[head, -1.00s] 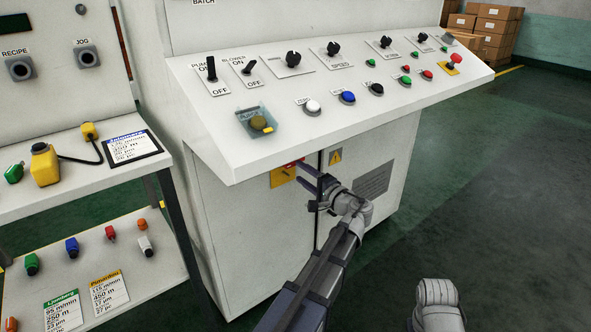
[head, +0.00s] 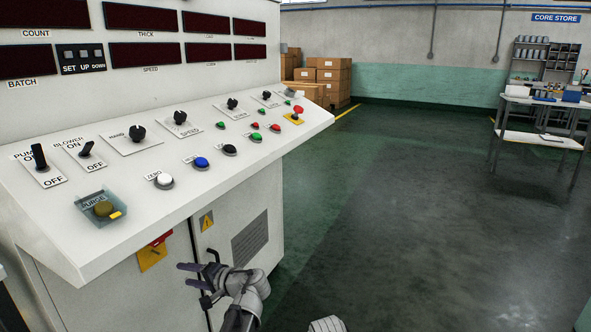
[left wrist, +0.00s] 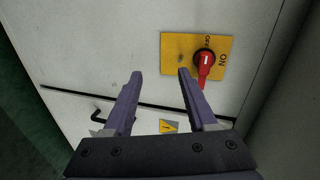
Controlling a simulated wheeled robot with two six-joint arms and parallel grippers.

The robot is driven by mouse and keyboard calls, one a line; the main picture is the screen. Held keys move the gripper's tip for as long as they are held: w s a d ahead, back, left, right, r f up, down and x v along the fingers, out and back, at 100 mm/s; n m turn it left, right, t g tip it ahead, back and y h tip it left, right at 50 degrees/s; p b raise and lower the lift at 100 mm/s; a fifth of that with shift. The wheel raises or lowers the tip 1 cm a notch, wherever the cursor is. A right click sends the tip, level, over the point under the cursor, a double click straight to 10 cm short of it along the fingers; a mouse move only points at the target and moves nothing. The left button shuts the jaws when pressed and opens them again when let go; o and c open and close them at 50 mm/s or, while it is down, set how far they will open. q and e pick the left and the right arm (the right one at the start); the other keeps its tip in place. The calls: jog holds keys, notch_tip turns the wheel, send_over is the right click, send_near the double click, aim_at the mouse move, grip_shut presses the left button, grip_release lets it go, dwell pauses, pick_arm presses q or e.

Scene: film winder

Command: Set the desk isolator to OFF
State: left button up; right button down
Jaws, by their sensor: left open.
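The desk isolator (head: 153,256) is a red rotary handle on a yellow plate, on the cabinet front under the sloping desk. In the left wrist view the red handle (left wrist: 204,66) sits on the plate with ON and OFF lettering. The wrist picture is turned, and I cannot surely tell which word the handle points to. My left gripper (head: 186,275) is open and empty, just right of and below the isolator in the head view. In the left wrist view its fingertips (left wrist: 160,74) are beside the handle, not around it. My right gripper is not in view.
The desk panel (head: 225,190) overhangs the isolator and carries several knobs, switches and buttons. A black door handle (left wrist: 88,112) and a dark seam cross the cabinet front near my fingers. Cardboard boxes (head: 328,80) and a white table (head: 540,100) stand farther back. The floor to the right is clear.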

pick_arm(q)
jog(key=s+d+f+g+h, duration=0.3)
jog(key=s+d+f+h, duration=0.3)
jog(key=s+d+f, duration=0.5)
jog(key=s+d+f+g+h, duration=0.3)
jog(key=s+d+f+h, duration=0.25)
jog(key=s+d, duration=0.7)
notch_tip(320, 180, up, 35)
jog(key=w+d+h+p, duration=0.1)
jog(key=w+d+p, duration=0.1)
jog(key=p, duration=3.3)
jog(key=shift+w+d+r, duration=0.15)
jog(key=shift+w+d, duration=0.2)
jog(key=shift+d, duration=0.05)
